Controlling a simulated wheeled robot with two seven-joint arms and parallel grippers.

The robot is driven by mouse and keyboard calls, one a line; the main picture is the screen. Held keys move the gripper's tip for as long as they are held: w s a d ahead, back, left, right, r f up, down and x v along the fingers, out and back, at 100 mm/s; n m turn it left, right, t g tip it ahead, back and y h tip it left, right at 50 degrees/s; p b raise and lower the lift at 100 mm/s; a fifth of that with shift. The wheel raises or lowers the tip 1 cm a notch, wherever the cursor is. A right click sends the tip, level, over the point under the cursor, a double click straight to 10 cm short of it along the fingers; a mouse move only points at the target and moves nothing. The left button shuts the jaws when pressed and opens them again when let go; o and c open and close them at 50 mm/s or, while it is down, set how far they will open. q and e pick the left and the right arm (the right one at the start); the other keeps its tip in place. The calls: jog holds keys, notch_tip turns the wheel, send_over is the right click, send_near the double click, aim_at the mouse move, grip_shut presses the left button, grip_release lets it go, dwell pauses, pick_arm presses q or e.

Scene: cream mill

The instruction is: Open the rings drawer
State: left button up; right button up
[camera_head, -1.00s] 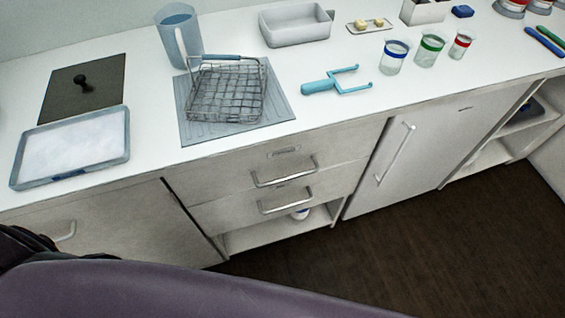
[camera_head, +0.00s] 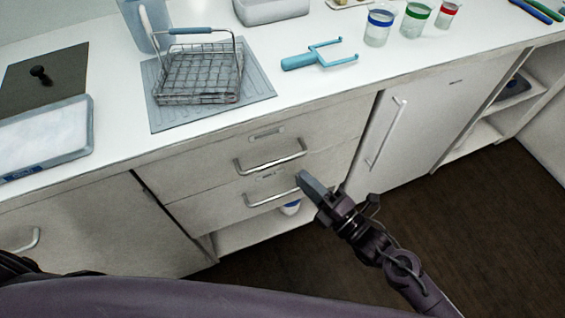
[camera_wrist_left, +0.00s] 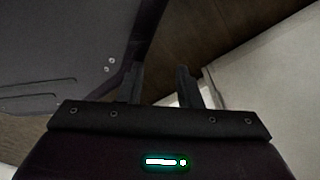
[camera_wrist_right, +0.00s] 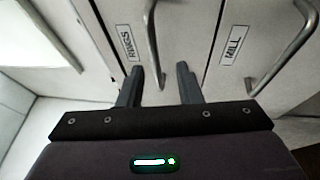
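The rings drawer (camera_head: 215,172) is the upper of two shut drawers under the counter, with a metal bar handle (camera_head: 270,163). Its RINGS label (camera_wrist_right: 129,45) and handle (camera_wrist_right: 152,35) show in the right wrist view. The MILL drawer (camera_head: 225,208) is just below, with its own handle (camera_wrist_right: 283,52). My right gripper (camera_head: 303,178) is open and empty in front of the drawers, overlapping the lower handle's right end in the head view. In its wrist view the rings handle lines up with the finger gap, apparently beyond it. My left gripper (camera_wrist_left: 160,88) is open and empty, outside the head view.
A wire basket (camera_head: 200,78) on a ribbed mat, a blue fork-like tool (camera_head: 300,61) and colour-banded cups (camera_head: 378,28) stand on the counter. A white door (camera_head: 420,115) with an upright handle is right of the drawers. An open shelf lies below them; dark floor is in front.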

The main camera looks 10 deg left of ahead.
aim_at(283, 159)
jog(key=x, duration=0.8)
jog(key=shift+s+r+p, duration=0.15)
jog(key=shift+r+p, duration=0.25)
grip_shut()
